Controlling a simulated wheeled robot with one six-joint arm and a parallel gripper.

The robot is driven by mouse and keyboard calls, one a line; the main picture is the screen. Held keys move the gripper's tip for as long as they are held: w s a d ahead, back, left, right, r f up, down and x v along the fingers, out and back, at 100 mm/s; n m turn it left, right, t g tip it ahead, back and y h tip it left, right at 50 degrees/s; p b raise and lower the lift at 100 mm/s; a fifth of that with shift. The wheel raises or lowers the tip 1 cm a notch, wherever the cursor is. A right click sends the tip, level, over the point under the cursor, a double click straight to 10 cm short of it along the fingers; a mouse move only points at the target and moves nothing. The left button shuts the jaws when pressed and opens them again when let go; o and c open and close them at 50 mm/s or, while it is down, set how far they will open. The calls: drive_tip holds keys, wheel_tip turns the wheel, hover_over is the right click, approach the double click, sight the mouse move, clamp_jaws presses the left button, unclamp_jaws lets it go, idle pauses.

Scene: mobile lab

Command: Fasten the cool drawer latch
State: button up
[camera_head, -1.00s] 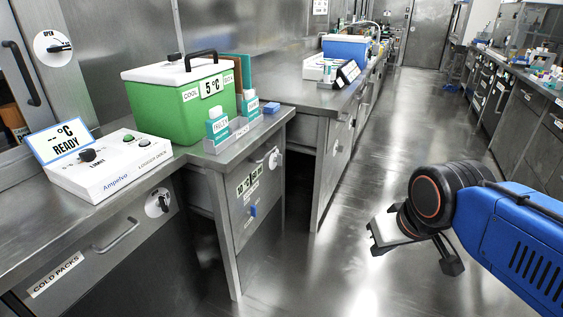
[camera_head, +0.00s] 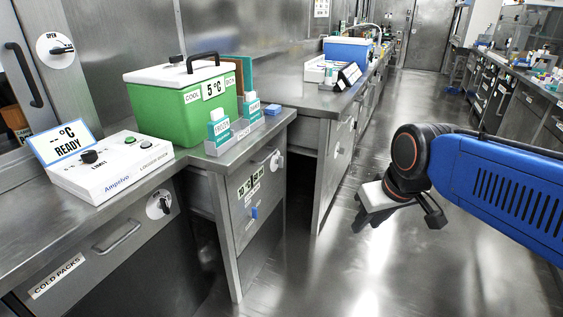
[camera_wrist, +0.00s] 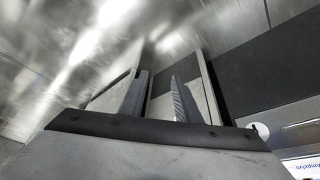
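No label in view clearly reads as the cool drawer. In the head view, a grey cabinet front (camera_head: 240,238) under the green cooler has a round white latch plate (camera_head: 275,161) at its upper right, small temperature labels and a blue tab (camera_head: 254,212). A drawer marked COLD PACKS (camera_head: 100,262) at lower left has a bar handle and a round white latch with a dark lever (camera_head: 158,205). My gripper (camera_head: 368,221) hangs over the aisle, right of these fronts and touching nothing. The wrist view shows its two fingers (camera_wrist: 160,98) apart, with nothing between them.
A green cooler (camera_head: 175,115) marked COOL BOX and a white control box (camera_head: 110,165) stand on the counter (camera_head: 190,165). A blue box (camera_head: 347,50) stands farther back. The aisle floor (camera_head: 320,265) is clear. Another bench runs along the right.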

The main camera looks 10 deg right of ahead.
sight(281, 160)
drive_tip(key=w+a+n+g+y, duration=0.15)
drive_tip(key=w+n, duration=0.35)
drive_tip(key=w, duration=2.3)
drive_tip(key=w+d+f+n+y, duration=0.1)
drive_tip(key=w+f+n, duration=0.1)
drive_tip(key=w+f, duration=0.95)
drive_tip(key=w+d+f+n+y, duration=0.1)
drive_tip(key=w+f+n, duration=0.2)
drive_tip(key=w+f, duration=0.85)
drive_tip(key=w+a+r, duration=0.1)
drive_tip(key=w+a, duration=0.2)
drive_tip(key=w+a+r, duration=0.2)
drive_tip(key=w+a, duration=0.1)
drive_tip(key=w, duration=0.1)
drive_tip(key=w+a+r, duration=0.1)
drive_tip(key=w+a, duration=0.2)
drive_tip(key=shift+w+a+r, duration=0.25)
drive_tip(key=shift+w, duration=0.15)
drive_tip(key=shift+w+a+f, duration=0.2)
drive_tip(key=shift+a+f, duration=0.1)
drive_tip(key=shift+f, duration=0.25)
drive_tip(key=shift+g, duration=0.25)
clamp_jaws()
